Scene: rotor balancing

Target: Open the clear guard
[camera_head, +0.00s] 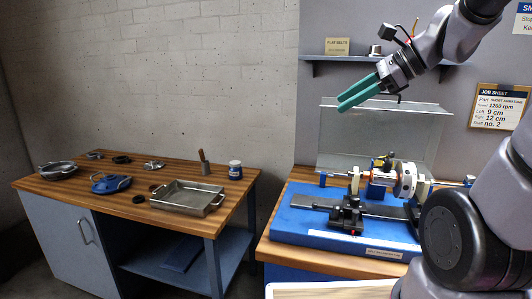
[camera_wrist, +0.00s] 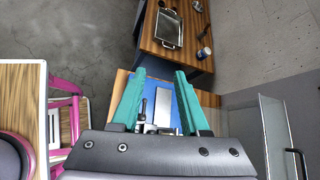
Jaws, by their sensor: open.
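The clear guard (camera_head: 425,135) is a see-through panel standing up along the back of the blue balancing machine (camera_head: 290,222), leaning slightly. The rotor (camera_head: 382,172) and its supports in front of it are uncovered. In the wrist view the guard (camera_wrist: 274,130) is at the right, with a dark handle (camera_wrist: 297,155) by its edge. My gripper (camera_head: 347,97) has teal fingers and hangs near the guard's top edge, toward its left half. In the wrist view my gripper (camera_wrist: 160,78) is spread open, with nothing between its fingers. I cannot tell its exact distance from the guard.
A wooden side bench (camera_head: 125,209) at the left holds a metal tray (camera_head: 190,196), a blue-labelled jar (camera_head: 235,170) and small tools. A shelf (camera_head: 345,59) and a job sheet (camera_head: 499,107) are on the wall behind.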

